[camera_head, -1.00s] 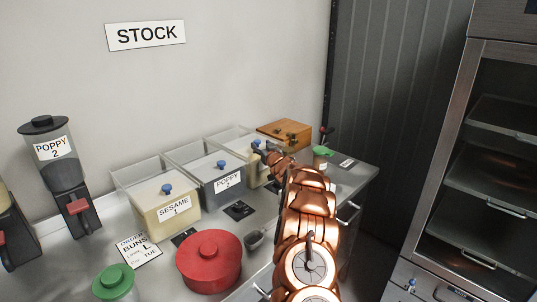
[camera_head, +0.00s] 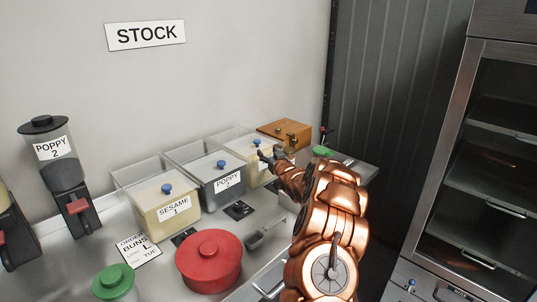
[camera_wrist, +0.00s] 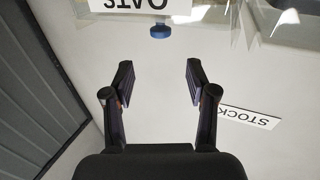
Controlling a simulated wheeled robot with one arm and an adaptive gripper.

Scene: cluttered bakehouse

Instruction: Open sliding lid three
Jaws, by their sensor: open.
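The third clear bin (camera_head: 238,141) stands at the far end of the row of bins, with a pale lid and a blue knob (camera_head: 257,142). The knob also shows in the wrist view (camera_wrist: 162,31), beside a partly cut-off white label (camera_wrist: 140,5). My gripper (camera_head: 267,157) is in front of this bin and hides part of its front. In the wrist view its two dark fingers (camera_wrist: 159,75) are spread wide with nothing between them. The knob lies beyond the fingertips, apart from them. Lid three looks closed.
The sesame bin (camera_head: 172,219) and the poppy bin (camera_head: 224,190) stand to the left, each with a blue knob. A wooden box (camera_head: 284,130) is behind bin three. A green lid (camera_head: 322,150), red pot (camera_head: 209,262) and scoop (camera_head: 256,240) are on the counter.

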